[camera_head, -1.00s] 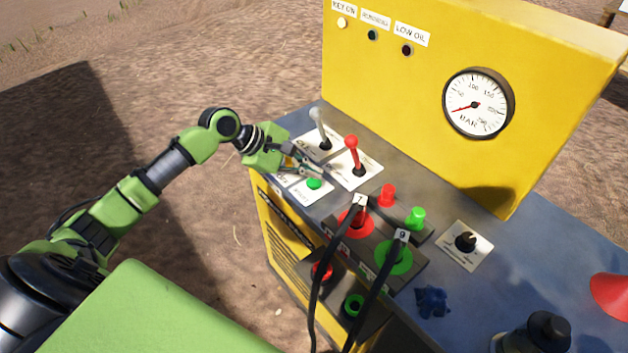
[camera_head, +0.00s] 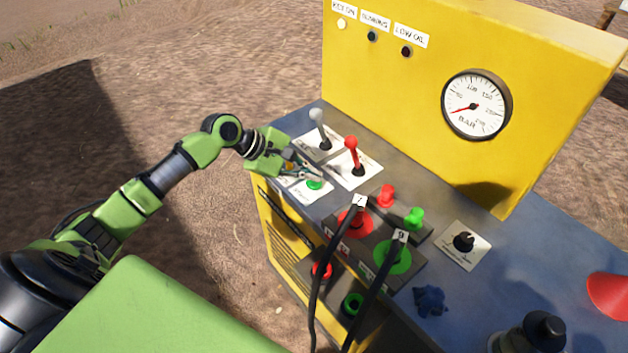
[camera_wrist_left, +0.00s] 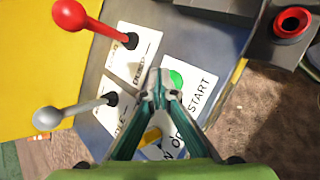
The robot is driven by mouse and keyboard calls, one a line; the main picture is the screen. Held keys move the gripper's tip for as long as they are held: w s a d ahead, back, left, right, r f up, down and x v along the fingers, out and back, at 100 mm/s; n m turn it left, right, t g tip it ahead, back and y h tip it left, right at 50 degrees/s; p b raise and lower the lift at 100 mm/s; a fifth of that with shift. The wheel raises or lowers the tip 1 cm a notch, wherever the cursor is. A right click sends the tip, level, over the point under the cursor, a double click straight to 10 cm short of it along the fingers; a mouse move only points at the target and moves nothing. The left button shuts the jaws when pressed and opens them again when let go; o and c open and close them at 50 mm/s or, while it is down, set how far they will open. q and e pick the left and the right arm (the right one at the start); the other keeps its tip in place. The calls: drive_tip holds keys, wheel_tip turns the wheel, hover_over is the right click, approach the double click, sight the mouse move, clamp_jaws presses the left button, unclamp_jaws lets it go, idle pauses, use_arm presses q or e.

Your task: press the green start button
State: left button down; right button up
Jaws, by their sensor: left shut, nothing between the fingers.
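The green start button (camera_head: 314,184) sits on a white label plate at the left end of the console, and it also shows in the left wrist view (camera_wrist_left: 176,78) beside the word START. My left gripper (camera_head: 318,177) is shut and empty. Its fingertips are right at the button in the head view and partly cover it. In the left wrist view the shut fingertips (camera_wrist_left: 163,72) appear just left of the button. I cannot tell whether they touch it. My right gripper is not in view.
A grey lever (camera_head: 318,128) and a red lever (camera_head: 353,155) stand just behind the button. Red (camera_head: 387,195) and green (camera_head: 415,217) knobs and two black hoses are to the right. A yellow panel with a gauge (camera_head: 476,105) rises behind.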

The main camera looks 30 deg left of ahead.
sight(311, 182)
use_arm(q)
drive_tip(key=shift+f, duration=0.55)
idle(0.5)
drive_tip(key=shift+r+p, duration=1.05)
drive_tip(key=shift+p, duration=0.55)
wheel_tip(311, 182, up, 5)
drive_tip(key=p, duration=0.6)
drive_tip(key=shift+r+p, duration=0.1)
drive_tip(key=shift+p, duration=0.2)
